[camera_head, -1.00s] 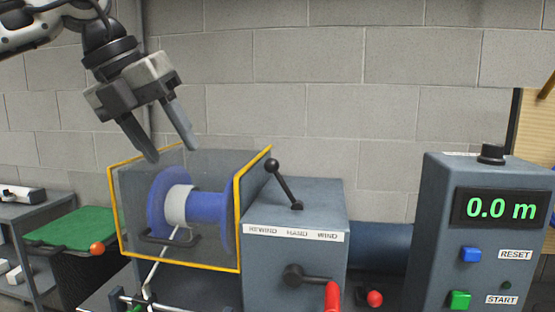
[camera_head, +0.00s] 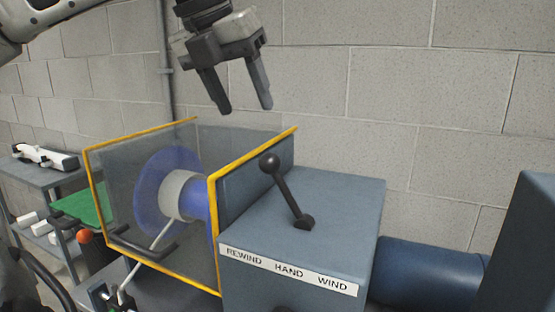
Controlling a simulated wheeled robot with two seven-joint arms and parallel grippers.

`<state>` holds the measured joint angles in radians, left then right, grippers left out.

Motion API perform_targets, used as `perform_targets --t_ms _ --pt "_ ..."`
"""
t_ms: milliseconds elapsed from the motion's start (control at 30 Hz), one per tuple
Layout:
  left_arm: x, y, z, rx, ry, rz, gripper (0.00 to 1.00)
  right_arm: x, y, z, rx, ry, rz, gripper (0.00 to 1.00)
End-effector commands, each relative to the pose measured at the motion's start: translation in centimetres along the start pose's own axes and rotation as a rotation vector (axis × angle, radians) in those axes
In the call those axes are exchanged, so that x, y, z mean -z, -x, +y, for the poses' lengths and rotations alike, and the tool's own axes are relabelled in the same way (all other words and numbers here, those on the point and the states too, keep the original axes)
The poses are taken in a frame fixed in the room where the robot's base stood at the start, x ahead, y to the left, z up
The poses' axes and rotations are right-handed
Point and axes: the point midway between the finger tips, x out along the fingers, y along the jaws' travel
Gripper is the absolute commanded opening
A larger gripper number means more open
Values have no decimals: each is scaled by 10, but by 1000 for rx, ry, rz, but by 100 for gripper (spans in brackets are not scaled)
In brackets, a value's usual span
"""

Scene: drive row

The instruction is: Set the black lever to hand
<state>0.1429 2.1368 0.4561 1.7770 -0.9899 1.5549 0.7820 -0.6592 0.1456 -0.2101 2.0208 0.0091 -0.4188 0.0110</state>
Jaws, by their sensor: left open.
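The black lever (camera_head: 286,190) stands on top of the grey-blue drive box (camera_head: 345,200). It is a thin black rod with a round ball knob, and it tilts to the left, towards the REWIND side. The label strip (camera_head: 288,270) on the front edge reads REWIND, HAND, WIND from left to right. My left gripper (camera_head: 242,110) is open and empty, fingers pointing down, above and a little left of the knob in the picture, apart from it. My right gripper is not in view.
A clear guard with yellow edges (camera_head: 148,264) covers a blue spool (camera_head: 150,195) left of the drive box. A dark blue cylinder (camera_head: 430,272) lies to the right, beside a grey cabinet (camera_head: 515,250).

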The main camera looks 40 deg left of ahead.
Motion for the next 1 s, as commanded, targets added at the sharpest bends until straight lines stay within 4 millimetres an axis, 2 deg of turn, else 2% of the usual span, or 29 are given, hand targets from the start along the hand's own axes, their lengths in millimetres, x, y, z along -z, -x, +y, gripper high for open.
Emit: perform_targets --t_ms 33,200,500,700,1000 --pt "0 -13 0 0 0 6 54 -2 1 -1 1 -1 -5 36" --pt "1 -50 0 1 0 7 54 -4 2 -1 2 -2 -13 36" --pt "1 -108 0 1 1 5 54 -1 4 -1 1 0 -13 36" --pt "0 -127 0 0 1 2 54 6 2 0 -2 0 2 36" --pt "0 -131 0 0 1 0 54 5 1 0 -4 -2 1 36"
